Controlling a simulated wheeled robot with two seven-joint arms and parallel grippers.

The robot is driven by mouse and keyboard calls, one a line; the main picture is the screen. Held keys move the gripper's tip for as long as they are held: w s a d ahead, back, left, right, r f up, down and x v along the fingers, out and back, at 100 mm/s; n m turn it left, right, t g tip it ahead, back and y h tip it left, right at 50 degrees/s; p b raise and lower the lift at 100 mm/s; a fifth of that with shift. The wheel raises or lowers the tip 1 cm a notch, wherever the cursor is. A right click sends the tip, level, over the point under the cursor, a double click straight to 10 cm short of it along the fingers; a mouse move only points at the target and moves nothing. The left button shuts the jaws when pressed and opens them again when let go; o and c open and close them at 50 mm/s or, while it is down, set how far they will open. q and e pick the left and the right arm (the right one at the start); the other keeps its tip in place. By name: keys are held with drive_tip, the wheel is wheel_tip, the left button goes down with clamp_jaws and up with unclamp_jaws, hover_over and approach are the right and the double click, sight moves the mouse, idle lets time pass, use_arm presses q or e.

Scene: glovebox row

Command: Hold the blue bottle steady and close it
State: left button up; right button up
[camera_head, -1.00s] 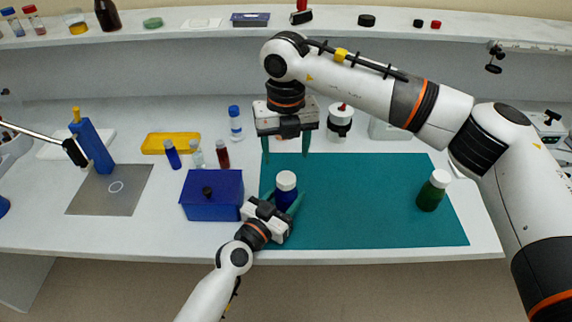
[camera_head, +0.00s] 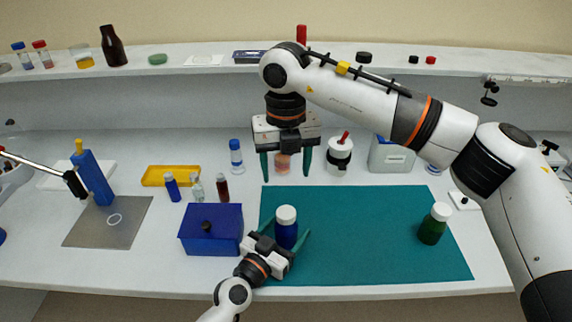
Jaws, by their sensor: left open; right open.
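The blue bottle (camera_head: 286,235) stands upright near the left edge of the teal mat (camera_head: 370,262), with a white cap (camera_head: 286,214) on top. I cannot tell how tight the cap is. My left gripper (camera_head: 288,247) is open in front of the bottle, with its green fingers on either side of it; I cannot tell whether they touch it. My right gripper (camera_head: 286,170) is open, pointing down behind and above the bottle, apart from it and empty.
A blue box (camera_head: 211,235) stands just left of the bottle. A green bottle (camera_head: 433,226) with a white cap is at the mat's right. Small vials, a yellow tray (camera_head: 168,168) and a white jar (camera_head: 339,158) stand behind. The mat's middle is clear.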

use_arm(q)
drive_tip(key=b+v, duration=0.1)
drive_tip(key=v, duration=1)
drive_tip(key=shift+a+f, duration=0.1)
drive_tip(key=shift+s+a, duration=0.2)
drive_tip(key=shift+s, duration=0.2)
